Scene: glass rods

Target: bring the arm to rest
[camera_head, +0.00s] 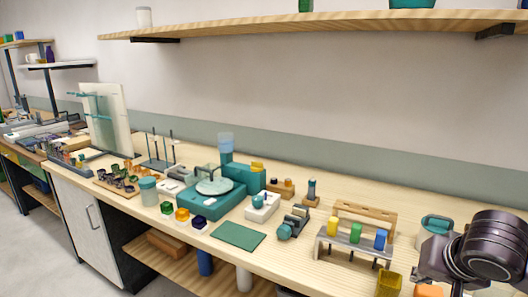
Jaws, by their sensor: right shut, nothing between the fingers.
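My right arm (490,248) comes in at the lower right corner as a dark, rounded wrist. My right gripper (434,264) is at its left side, over the right end of the bench, shut with nothing in it. Its fingertips are hard to make out. It is to the right of a grey rack (350,247) that holds a yellow piece (333,226), a green piece (355,233) and a blue piece (380,239). A gap shows between gripper and rack. My left gripper is not in view.
A teal-lidded jar (436,225) stands just behind the gripper. A yellow cup (388,283) is to its lower left. A wooden rack (365,216) is behind the grey rack. A teal mat (238,236) and a teal balance (212,195) are farther left. A shelf (300,24) runs above.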

